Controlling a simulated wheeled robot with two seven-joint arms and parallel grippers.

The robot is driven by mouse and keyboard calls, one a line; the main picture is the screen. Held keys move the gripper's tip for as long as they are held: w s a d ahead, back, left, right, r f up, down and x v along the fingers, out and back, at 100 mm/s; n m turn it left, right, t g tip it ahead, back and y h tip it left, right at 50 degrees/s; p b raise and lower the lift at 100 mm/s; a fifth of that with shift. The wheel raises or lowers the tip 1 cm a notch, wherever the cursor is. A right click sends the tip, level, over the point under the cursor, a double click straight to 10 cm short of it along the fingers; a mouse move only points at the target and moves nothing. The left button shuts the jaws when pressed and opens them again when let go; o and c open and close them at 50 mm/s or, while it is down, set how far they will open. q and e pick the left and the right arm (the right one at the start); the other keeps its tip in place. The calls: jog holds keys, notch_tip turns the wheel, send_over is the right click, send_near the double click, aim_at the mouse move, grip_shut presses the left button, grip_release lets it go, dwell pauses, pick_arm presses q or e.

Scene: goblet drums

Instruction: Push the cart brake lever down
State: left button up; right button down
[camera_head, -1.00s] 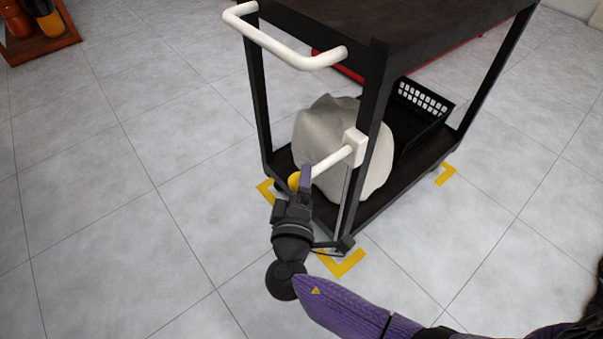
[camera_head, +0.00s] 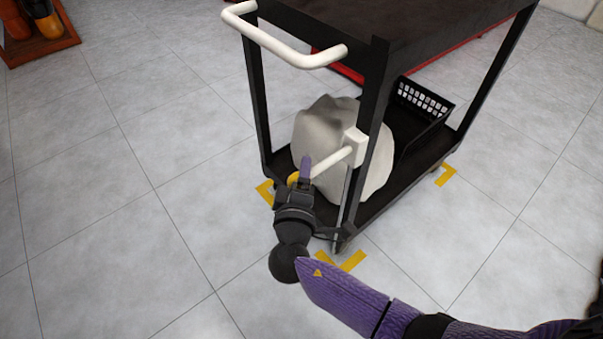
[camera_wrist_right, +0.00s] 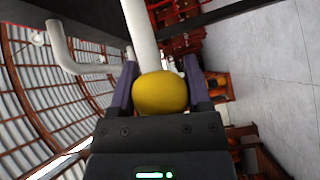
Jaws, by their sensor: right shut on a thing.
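The cart (camera_head: 378,90) is black with two shelves and a white push handle (camera_head: 285,45). Its brake lever (camera_head: 332,163) is a white rod that comes out of a white block on the near post and slopes down to the left, ending in a yellow knob (camera_head: 293,179). My right gripper (camera_head: 301,176) is at the lever's end. In the right wrist view the yellow knob (camera_wrist_right: 161,93) sits between the two purple fingers, which are shut on it, with the white rod running up beyond. My left gripper is not in view.
A pale grey sack-like lump (camera_head: 325,135) and a black basket (camera_head: 424,106) are on the lower shelf. Yellow corner marks (camera_head: 352,261) lie on the floor by the wheels. A wooden rack (camera_head: 40,45) stands far left. The tiled floor at left is clear.

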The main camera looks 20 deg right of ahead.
pick_arm(q)
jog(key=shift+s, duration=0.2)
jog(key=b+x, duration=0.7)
jog(key=b, duration=0.1)
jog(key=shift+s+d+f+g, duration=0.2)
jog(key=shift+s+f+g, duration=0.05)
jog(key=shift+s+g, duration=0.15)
pick_arm(e)
jog(key=f, duration=0.1)
jog(key=d+f+n+t, duration=0.1)
jog(key=f, duration=0.1)
jog(key=f+n+t, duration=0.1)
jog(key=f, duration=0.1)
jog(key=shift+w+d+f+h, duration=0.2)
jog(key=shift+w+f+h, duration=0.05)
jog(key=shift+h, duration=0.05)
grip_release()
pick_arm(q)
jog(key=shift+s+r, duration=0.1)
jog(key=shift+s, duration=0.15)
